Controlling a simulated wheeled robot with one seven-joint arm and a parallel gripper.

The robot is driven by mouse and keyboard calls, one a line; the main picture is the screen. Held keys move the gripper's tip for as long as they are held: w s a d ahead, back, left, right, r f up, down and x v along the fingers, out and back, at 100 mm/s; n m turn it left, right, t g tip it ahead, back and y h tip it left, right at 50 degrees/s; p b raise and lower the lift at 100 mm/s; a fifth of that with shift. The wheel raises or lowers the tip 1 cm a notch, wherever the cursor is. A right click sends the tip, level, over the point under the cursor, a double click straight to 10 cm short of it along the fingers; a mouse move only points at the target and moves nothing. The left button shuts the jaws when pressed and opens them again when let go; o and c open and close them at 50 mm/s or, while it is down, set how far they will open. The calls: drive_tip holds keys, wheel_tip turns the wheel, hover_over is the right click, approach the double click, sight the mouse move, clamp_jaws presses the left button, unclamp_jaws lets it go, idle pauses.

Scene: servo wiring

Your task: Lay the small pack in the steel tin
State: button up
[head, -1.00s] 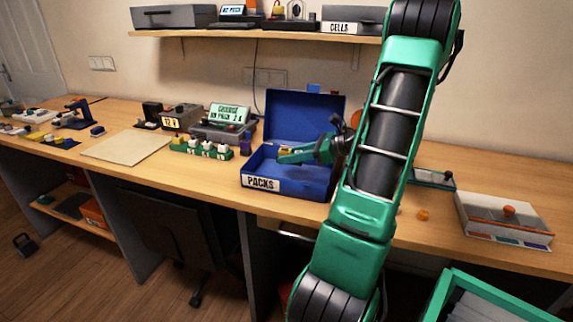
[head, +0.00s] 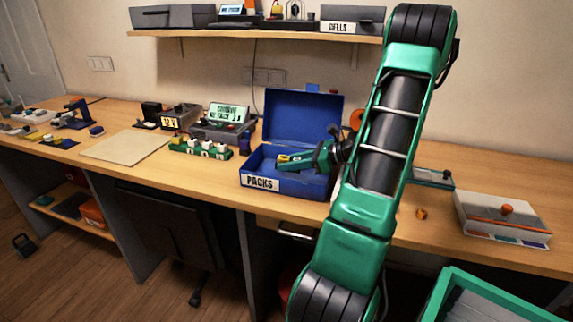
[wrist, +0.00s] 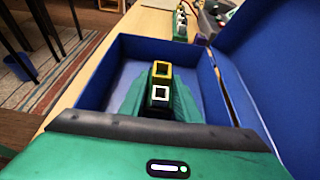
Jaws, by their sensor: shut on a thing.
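An open blue tin (head: 318,185) labelled PACKS stands on the bench in the head view, its lid (head: 300,118) raised at the back. I see no other open tin, and its blue finish does not show whether it is steel. My gripper (head: 284,160) reaches in from the right, inside the tin's outline.
A green rack (head: 200,150) with white-topped pieces and a charger with a lit display (head: 230,112) stand left of the tin. A small orange piece (head: 421,214) and a pale box with an orange knob (head: 505,215) are to the right. A beige mat (head: 125,147) lies clear.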

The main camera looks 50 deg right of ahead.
drive_tip(key=o, duration=1.1)
drive_tip(key=shift+s+a+f, duration=0.15)
drive_tip(key=shift+f, duration=0.45)
drive_tip(key=shift+r, duration=0.35)
drive_tip(key=v, duration=1.1)
drive_tip(key=shift+r, duration=0.45)
drive_tip(key=shift+s+d+r, duration=0.2)
drive_tip(key=shift+s+d, duration=0.1)
